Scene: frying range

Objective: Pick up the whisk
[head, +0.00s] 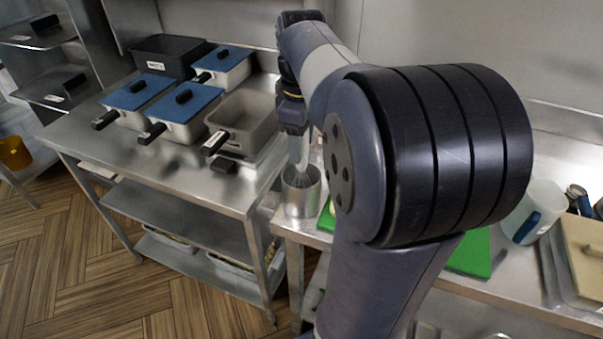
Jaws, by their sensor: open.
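The whisk (301,179) stands in a round metal canister (301,200), with its wire loops showing at the canister's mouth. The canister stands near the left front corner of the right-hand steel counter. My gripper (298,160) points down, directly above the canister and close over the whisk. It is open. The fingertips are small and partly merge with the whisk in this view, so I cannot tell whether they touch it. My arm hides part of the counter to the right.
Pans with blue lids (181,103) and an open grey pan (243,120) stand on the left steel table (190,170). A green board (470,254), a clear jug (533,210) and a beige-lidded container (583,250) are to the right.

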